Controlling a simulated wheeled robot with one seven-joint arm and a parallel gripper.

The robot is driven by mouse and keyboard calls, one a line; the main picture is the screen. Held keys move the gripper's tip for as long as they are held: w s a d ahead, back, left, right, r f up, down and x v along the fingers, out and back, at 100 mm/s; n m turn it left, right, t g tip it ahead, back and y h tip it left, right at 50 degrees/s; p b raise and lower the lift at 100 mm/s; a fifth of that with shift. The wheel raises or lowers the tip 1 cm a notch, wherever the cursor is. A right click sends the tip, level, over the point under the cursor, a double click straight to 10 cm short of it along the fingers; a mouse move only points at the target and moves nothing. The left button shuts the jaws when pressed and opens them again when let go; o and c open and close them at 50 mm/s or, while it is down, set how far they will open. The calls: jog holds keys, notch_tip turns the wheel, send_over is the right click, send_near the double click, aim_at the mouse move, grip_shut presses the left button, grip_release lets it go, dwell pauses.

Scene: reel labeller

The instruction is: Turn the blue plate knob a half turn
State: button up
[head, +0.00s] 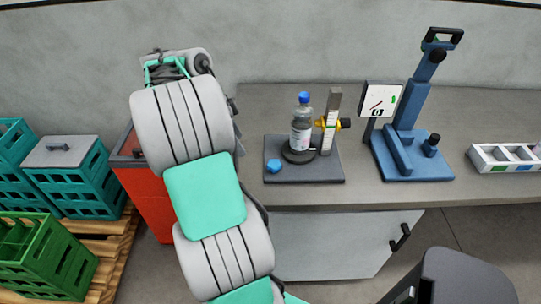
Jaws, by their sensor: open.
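The blue knob (273,166) sits at the front left of a dark grey base plate (322,177) on the bench, apart from the bottle. A clear bottle (301,135) with a blue cap and a white label stands upright on a round black holder on that plate. An upright scale (331,122) with yellow and black parts stands beside the bottle. My arm rises on the left of the knob and folds away near the wall. My gripper cannot be made out; the arm's far end is hidden behind its own links.
A blue stand (412,168) with a black knob and a display panel (382,98) stands right of the plate. A white divided tray (503,157) lies farther right. A red cabinet (146,195) and green crates (45,255) are at left. Bench space before the plate is narrow.

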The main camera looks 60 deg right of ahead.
aim_at(273, 163)
jog(key=s+d+f+m+b, duration=0.1)
jog(key=s+f+m, duration=0.1)
jog(key=f, duration=0.1)
jog(key=s+d+f+m+y+b, duration=0.1)
jog(key=s+d+f+m, duration=0.1)
jog(key=s+f, duration=0.1)
jog(key=s+d+f+m+g+b, duration=0.1)
jog(key=s+d+f+m+b, duration=0.1)
jog(key=s+f+m, duration=0.1)
jog(key=shift+s, duration=0.25)
jog(key=shift+c, duration=0.2)
grip_shut()
